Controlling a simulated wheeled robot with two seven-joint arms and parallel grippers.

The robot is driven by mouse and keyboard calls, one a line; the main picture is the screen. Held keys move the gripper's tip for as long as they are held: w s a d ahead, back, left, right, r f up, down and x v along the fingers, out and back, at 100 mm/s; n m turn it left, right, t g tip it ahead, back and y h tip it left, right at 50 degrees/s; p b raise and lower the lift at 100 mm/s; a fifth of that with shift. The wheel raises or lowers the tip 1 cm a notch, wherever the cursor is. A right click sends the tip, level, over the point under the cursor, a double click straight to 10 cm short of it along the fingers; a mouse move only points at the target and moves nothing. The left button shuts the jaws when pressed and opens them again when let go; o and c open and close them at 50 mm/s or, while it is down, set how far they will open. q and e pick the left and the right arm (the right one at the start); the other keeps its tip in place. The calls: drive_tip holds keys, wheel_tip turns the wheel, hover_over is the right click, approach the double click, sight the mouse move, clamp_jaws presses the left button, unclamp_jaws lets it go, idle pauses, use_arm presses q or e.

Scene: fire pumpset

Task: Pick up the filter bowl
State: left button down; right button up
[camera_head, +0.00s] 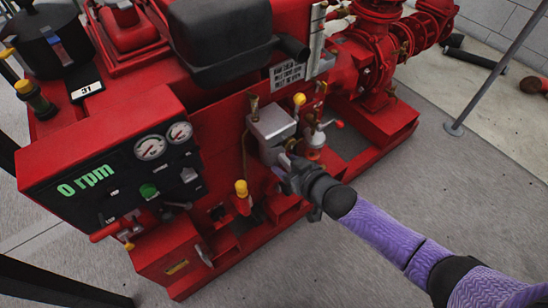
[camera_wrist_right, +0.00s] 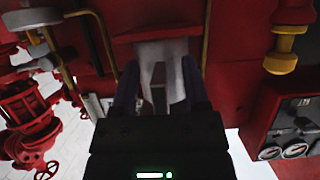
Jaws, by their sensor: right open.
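A pale, whitish bowl-shaped part (camera_wrist_right: 150,50), which looks like the filter bowl, shows in the right wrist view below a red block. My right gripper (camera_wrist_right: 160,85) is open, with one dark finger on each side of the lower part of this bowl. I cannot tell whether the fingers touch it. In the head view my right gripper (camera_head: 288,168) is at the front of the red pumpset, just below a grey box-shaped housing (camera_head: 272,125). The gripper partly hides what is there, so the bowl is not clear in that view. My left gripper is not in view.
Yellow-capped fittings (camera_head: 241,188) and a red-tipped valve (camera_head: 318,138) are close to the right gripper. A gauge panel (camera_head: 120,165) reading 0 rpm is at the left. Thin pipes (camera_wrist_right: 102,45) run beside the bowl. Grey floor (camera_head: 450,190) is clear at the right.

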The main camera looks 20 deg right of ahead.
drive_tip(key=shift+w, duration=0.2)
clamp_jaws()
idle(0.4)
